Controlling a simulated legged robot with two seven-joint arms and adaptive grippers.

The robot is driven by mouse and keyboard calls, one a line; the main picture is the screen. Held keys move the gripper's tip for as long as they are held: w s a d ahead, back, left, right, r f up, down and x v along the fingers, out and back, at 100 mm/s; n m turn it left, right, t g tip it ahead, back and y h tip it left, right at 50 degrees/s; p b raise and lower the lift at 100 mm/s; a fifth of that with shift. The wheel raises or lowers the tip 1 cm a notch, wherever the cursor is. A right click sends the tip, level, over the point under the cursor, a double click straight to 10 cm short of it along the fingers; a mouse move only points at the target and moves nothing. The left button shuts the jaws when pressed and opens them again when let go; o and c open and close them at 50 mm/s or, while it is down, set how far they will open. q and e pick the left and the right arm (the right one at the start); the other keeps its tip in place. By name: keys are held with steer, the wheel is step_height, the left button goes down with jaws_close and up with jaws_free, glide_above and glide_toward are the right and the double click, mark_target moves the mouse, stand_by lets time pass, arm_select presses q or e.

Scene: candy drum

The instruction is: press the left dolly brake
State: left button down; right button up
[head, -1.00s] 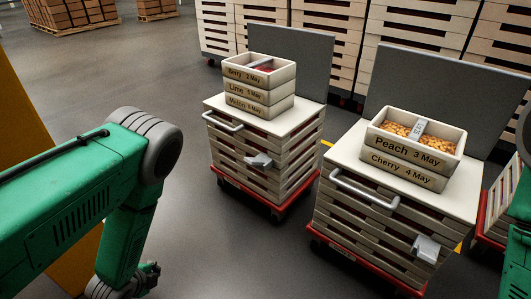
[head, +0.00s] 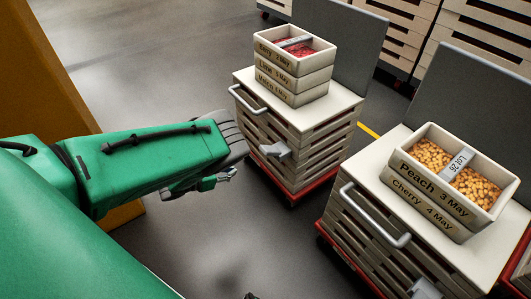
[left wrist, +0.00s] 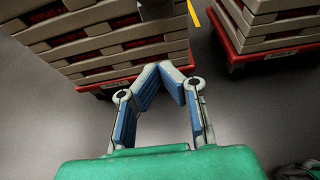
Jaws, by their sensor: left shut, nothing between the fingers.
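The left dolly (head: 322,187) has a red base and carries a slatted crate stack with a white top. It also shows in the left wrist view (left wrist: 108,88). Its grey brake lever (head: 276,150) sticks out from the front of the stack, below the bar handle (head: 250,98). A dark grey part (left wrist: 155,8) at the top edge of the left wrist view may be this lever, mostly cut off. My left gripper (head: 231,173) is shut and empty, to the left of the lever and a little lower, apart from it.
Berry, Lime and Melon trays (head: 289,88) sit on the left stack. A second stack with Peach and Cherry trays (head: 432,193) stands right, with a handle (head: 372,222). Open floor (head: 180,70) lies behind my left arm; a yellow post (head: 60,75) stands at left.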

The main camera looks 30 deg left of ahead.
mark_target(270, 150)
arm_select(q)
steer(key=b+x, duration=0.4)
steer(key=x, duration=0.6)
steer(key=w+r, duration=0.1)
steer(key=w+d+r, duration=0.1)
steer(key=r, duration=0.1)
steer(key=shift+d+r, duration=0.25)
arm_select(e)
steer(key=f, duration=0.4)
steer(key=shift+d, duration=0.25)
arm_select(q)
steer(key=shift+a+f, duration=0.1)
steer(key=shift+a, duration=0.15)
arm_select(e)
steer(key=shift+a+r, duration=0.1)
steer(key=shift+a, duration=0.15)
arm_select(q)
steer(key=shift+a, duration=0.1)
